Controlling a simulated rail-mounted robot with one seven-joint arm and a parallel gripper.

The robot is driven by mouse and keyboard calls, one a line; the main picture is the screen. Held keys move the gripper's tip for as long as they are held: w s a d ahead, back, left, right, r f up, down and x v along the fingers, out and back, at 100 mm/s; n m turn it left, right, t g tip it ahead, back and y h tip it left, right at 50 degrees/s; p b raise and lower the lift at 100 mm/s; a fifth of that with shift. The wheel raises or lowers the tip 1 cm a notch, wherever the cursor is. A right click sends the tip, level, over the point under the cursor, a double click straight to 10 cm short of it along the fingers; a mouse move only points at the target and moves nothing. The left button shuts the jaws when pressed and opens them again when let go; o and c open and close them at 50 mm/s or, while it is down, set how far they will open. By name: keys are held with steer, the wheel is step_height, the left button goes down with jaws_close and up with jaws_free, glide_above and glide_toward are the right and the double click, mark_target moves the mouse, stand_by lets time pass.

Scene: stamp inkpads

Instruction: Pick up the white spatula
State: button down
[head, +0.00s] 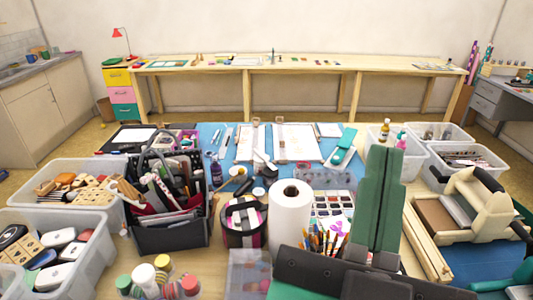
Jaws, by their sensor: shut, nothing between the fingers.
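My gripper (381,155) stands at the lower right, its green fingers pointing up and away, closed together with nothing between them. Its dark body fills the bottom right edge. On the blue mat (208,131) beyond it, a slim pale tool (226,137) lies left of the white sheets; it may be the white spatula, but it is too small to be sure. A small white and grey object (262,160) sits nearer, in front of the sheets, and its shape is also unclear. My gripper is to the right of both and apart from them.
A paper roll (290,218), a round pink-and-black case (243,222), a full black caddy (165,230) and brushes (326,240) crowd the front. Clear bins (75,167) stand left, more (468,160) right. A beige press (470,208) is at right. A teal tool (344,146) lies on the mat.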

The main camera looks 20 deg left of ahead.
steer(key=shift+s+d, duration=0.2)
steer(key=shift+s, duration=0.3)
steer(key=c, duration=1.4)
jaws_free()
